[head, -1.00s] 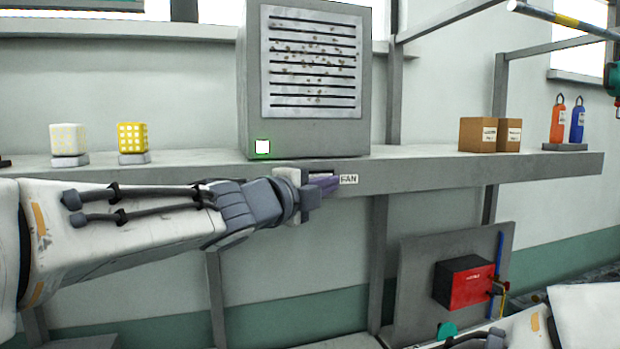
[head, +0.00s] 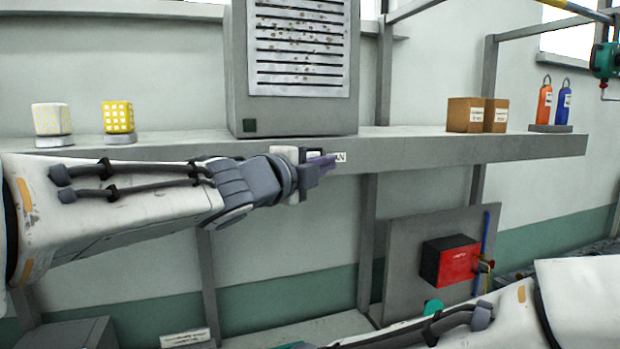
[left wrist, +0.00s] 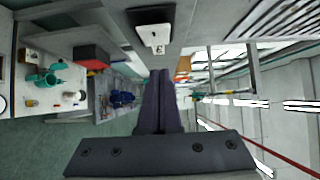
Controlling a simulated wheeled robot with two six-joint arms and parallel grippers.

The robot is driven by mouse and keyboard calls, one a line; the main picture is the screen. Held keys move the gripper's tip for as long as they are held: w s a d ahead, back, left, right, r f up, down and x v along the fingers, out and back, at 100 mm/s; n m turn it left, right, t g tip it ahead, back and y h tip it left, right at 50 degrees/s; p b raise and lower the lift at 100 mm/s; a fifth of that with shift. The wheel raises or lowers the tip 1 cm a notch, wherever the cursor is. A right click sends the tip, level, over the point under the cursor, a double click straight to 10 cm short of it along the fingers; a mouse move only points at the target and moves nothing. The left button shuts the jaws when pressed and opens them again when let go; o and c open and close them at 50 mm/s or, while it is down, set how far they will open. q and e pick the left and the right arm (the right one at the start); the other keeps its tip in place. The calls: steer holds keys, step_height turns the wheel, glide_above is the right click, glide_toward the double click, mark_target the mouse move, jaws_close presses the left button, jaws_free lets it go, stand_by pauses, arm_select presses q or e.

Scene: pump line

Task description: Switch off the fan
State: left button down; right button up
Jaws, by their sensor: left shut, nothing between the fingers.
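The fan unit (head: 240,60) is a grey box with a slotted, speckled grille, standing on the wall shelf. The small square lamp (head: 249,125) at its lower left is dark. The FAN label (head: 341,157) on the shelf's front edge is partly covered by my left gripper (head: 330,162), which is shut and empty in front of it. In the left wrist view, a white switch (left wrist: 153,34) on a dark plate lies beyond the shut fingertips (left wrist: 160,73); I cannot tell whether they touch it. My right arm shows at the lower right, its gripper out of view.
A pale lamp (head: 52,119) and a yellow lamp (head: 118,117) stand left on the shelf (head: 430,151). A red-fronted box (head: 458,263) is mounted on a panel below.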

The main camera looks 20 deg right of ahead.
arm_select(q)
steer(key=s+a+b, duration=0.1)
steer(key=s+a, duration=0.4)
steer(key=s, duration=0.4)
steer(key=shift+s+a, duration=0.4)
arm_select(e)
steer(key=shift+s+a+f, duration=0.15)
steer(key=shift+f, duration=0.4)
steer(key=shift+s+a+f, duration=0.1)
steer(key=shift+f, duration=0.4)
